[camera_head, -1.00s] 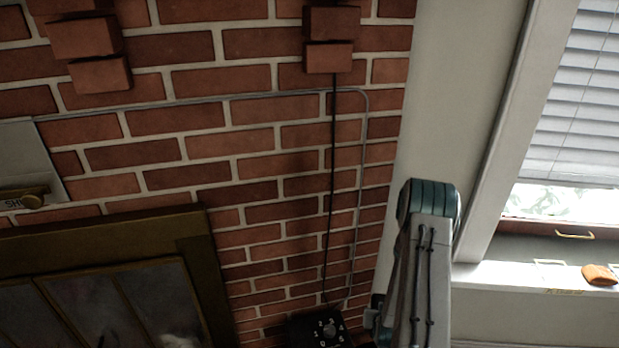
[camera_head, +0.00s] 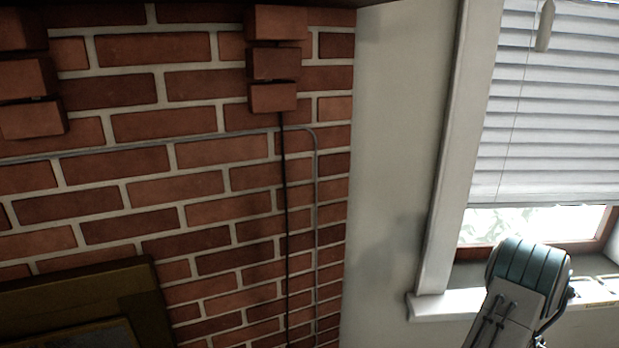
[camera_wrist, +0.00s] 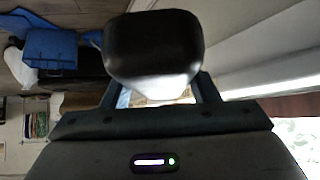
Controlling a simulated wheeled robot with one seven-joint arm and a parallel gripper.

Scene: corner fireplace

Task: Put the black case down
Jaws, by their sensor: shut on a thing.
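The black case (camera_wrist: 153,42) is a dark, smooth, rounded block in the upper middle of the wrist view, with a bright sheen along its lower edge. My gripper (camera_wrist: 157,82) is shut on it, with one finger at each side. The case hides the fingertips and what lies behind it. In the head view only part of my arm shows at the lower right; neither my gripper nor the case is seen there.
A brick wall (camera_head: 200,185) with protruding bricks and a thin cable fills the left of the head view. A dark wooden frame (camera_head: 80,290) is at lower left. A white windowsill (camera_head: 440,304) lies behind my arm. The wrist view shows a blue object (camera_wrist: 50,48).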

